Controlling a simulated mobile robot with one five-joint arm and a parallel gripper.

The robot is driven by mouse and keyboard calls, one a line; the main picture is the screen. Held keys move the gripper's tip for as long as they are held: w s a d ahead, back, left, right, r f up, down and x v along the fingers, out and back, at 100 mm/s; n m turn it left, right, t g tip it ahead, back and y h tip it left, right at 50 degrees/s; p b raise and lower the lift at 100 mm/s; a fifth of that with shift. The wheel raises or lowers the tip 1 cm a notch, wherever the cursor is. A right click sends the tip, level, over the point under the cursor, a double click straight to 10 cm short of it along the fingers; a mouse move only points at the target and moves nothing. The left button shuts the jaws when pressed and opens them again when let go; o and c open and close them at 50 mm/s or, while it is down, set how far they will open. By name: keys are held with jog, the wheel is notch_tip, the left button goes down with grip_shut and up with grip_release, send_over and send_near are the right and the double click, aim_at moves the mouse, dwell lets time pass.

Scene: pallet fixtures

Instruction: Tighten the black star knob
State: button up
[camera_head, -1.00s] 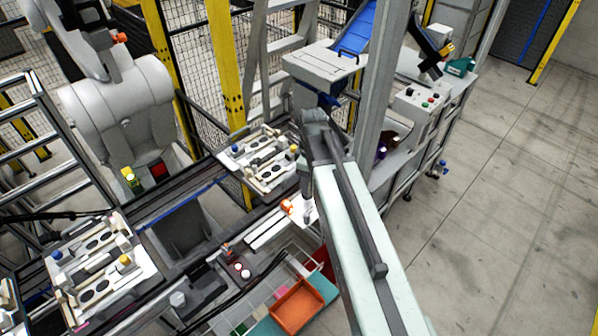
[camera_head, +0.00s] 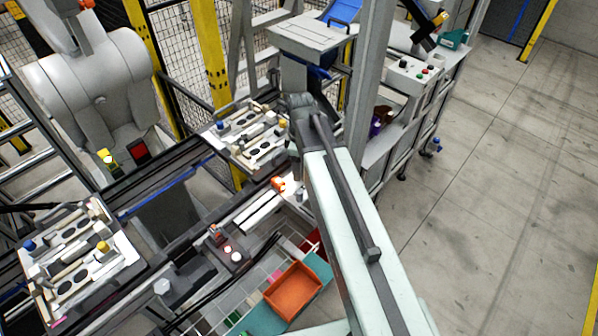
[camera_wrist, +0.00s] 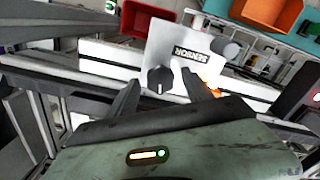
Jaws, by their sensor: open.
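In the wrist view, a black knob (camera_wrist: 160,78) with a pale line on its top sits on a silver plate (camera_wrist: 165,45) marked SENSOR. My gripper (camera_wrist: 160,80) is open, with one dark finger on each side of the knob in the picture. I cannot tell whether the fingers reach down beside it or touch it. In the head view my arm hides the knob and most of the plate.
An orange part (camera_wrist: 210,82) is close to the right finger. A grey cylinder (camera_wrist: 231,50) stands on the plate's right. An orange bin (camera_head: 293,291) lies beyond the plate. Two pallet fixtures (camera_head: 125,262) (camera_head: 232,155) stand on the conveyor. Open floor is at right.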

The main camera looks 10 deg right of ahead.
jog(key=shift+r, duration=0.1)
grip_shut()
jog(key=m, duration=0.4)
jog(key=shift+m, duration=0.3)
jog(key=m, duration=0.4)
jog(key=shift+m, duration=0.3)
jog(key=m, duration=0.9)
jog(key=shift+m, duration=0.3)
